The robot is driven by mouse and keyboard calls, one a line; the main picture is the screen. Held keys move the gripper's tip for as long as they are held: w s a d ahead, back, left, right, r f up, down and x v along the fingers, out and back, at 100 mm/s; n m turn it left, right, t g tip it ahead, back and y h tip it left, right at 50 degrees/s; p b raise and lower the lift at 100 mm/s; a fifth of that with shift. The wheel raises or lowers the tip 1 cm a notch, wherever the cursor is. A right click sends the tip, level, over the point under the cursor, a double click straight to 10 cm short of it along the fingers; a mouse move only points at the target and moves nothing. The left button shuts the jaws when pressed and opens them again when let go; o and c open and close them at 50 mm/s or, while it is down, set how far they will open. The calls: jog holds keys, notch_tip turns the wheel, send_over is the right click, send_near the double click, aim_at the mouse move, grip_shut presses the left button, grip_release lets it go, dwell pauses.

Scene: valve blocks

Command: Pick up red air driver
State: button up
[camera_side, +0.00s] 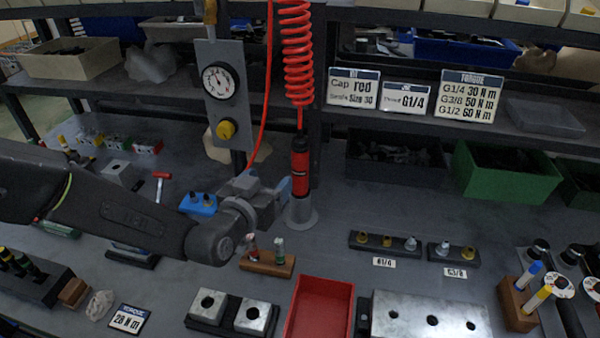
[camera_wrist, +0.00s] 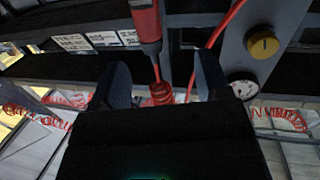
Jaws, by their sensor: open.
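The red air driver (camera_side: 301,168), red with black bands, stands upright in a grey round holder (camera_side: 301,214), its top joined to a red coiled hose (camera_side: 296,50). My gripper (camera_side: 280,188) is at the driver's left, level with its lower part, fingers pointing toward it. In the wrist view, the driver (camera_wrist: 147,22) appears upside down in the gap between the two spread fingers of my gripper (camera_wrist: 160,68), nearer the left finger. My gripper is open and holds nothing. I cannot tell whether the driver is inside the jaws or just beyond the tips.
A grey panel with a gauge (camera_side: 221,82) and yellow knob (camera_side: 226,130) stands behind my gripper. A wooden block (camera_side: 267,264) with small parts and a red tray (camera_side: 320,308) lie in front. A green bin (camera_side: 508,172) is at right.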

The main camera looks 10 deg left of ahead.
aim_at(303, 161)
notch_tip(303, 161, down, 4)
jog(key=d+t, duration=0.1)
jog(key=d, duration=0.1)
jog(key=w, duration=0.4)
jog(key=w+d, duration=0.1)
jog(key=w, duration=0.3)
jog(key=w+d, duration=0.1)
jog(key=w, duration=0.3)
jog(key=shift+w+d+f, duration=0.1)
jog(key=shift+w+d, duration=0.05)
jog(key=shift+w, duration=0.25)
jog(key=shift+c, duration=0.2)
jog(key=c, duration=1.2)
jog(key=shift+r, duration=0.25)
jog(key=shift+c, duration=0.2)
